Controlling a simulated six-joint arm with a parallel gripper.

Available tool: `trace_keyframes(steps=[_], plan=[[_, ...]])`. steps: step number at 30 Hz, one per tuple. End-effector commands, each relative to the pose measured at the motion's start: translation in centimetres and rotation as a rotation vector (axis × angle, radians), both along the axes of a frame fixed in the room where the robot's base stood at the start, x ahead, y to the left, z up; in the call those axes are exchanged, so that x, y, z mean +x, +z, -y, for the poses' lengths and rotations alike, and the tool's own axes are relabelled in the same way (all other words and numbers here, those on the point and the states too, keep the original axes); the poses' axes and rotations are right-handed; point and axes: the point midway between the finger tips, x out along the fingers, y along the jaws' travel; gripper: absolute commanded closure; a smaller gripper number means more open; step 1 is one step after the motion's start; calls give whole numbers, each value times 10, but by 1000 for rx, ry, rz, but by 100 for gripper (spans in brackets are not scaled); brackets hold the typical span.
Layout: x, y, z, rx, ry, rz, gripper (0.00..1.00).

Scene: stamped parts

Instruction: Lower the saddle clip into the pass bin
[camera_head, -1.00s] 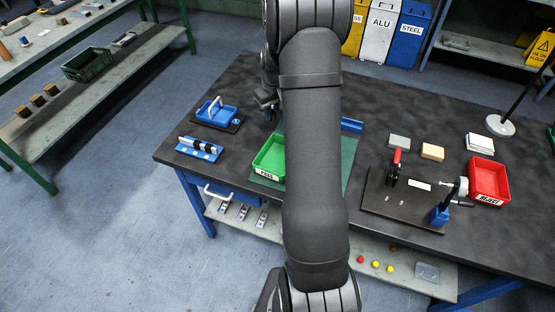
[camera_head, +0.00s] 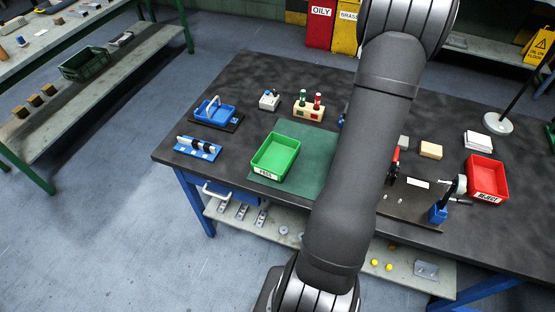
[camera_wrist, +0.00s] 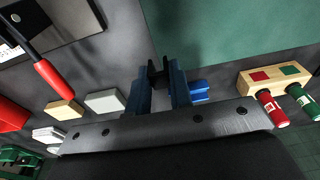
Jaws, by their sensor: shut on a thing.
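The green pass bin (camera_head: 275,157) stands upright on the green mat, left of my arm in the head view. Its inside looks empty, and it does not show in the wrist view. In the wrist view my gripper (camera_wrist: 159,80) has its blue fingers shut on a small dark piece, the saddle clip (camera_wrist: 158,70), held at the fingertips. Its full shape is hard to tell. In the head view my arm hides the gripper and the clip. The gripper is above the table near the mat's edge, away from the bin.
The green mat (camera_head: 313,140) has bare room right of the bin. A blue tray (camera_head: 214,112) is at left. The red reject bin (camera_head: 487,175) and clamp fixture (camera_head: 410,200) are at right.

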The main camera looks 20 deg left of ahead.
Motion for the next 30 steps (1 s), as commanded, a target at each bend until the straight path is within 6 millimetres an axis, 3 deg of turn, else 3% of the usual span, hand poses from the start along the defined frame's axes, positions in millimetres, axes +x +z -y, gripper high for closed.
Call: trace_keyframes(steps=[14, 30], plan=[[-3, 6, -10, 0, 6, 1, 100], [-35, 53, -95, 0, 9, 2, 100]])
